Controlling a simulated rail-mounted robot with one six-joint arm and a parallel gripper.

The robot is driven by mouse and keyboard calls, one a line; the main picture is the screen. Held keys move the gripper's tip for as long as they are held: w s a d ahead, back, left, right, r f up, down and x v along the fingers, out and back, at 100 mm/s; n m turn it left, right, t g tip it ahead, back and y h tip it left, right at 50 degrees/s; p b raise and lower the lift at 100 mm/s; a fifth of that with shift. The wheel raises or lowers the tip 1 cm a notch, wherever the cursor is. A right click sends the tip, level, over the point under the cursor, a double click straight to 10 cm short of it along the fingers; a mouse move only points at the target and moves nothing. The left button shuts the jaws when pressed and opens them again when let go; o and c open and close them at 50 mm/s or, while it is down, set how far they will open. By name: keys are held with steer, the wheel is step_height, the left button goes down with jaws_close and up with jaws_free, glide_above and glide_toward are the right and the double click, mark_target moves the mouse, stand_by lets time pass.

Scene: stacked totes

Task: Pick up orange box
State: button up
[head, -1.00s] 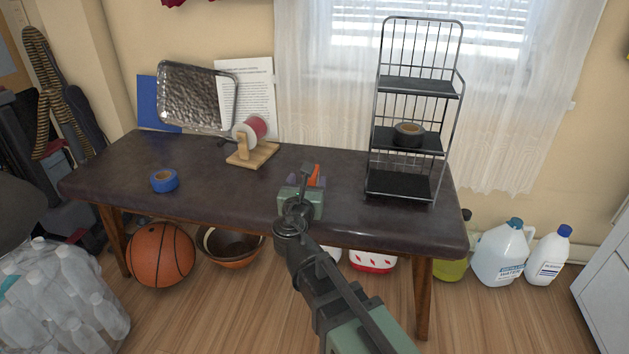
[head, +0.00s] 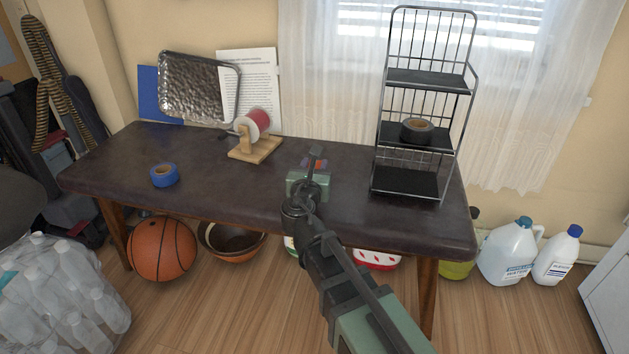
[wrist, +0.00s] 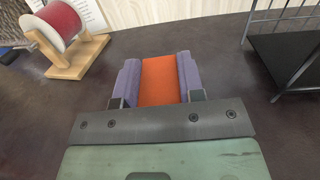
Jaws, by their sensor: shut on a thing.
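The orange box (wrist: 160,80) shows in the wrist view between the two purple finger pads of my gripper (wrist: 160,75). The pads press on its left and right sides, so my gripper is shut on it. In the head view my gripper (head: 314,164) is over the right half of the dark table, and only a little orange shows at its far end. I cannot tell whether the box touches the tabletop.
The wooden stand with a red spool (head: 255,140) is behind and left. A blue tape roll (head: 164,175) lies at the table's left. A wire shelf (head: 410,183) with a black tape roll (head: 417,130) stands close on the right. The tabletop (head: 215,185) between is clear.

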step_height(320, 180, up, 20)
steer(key=p, duration=2)
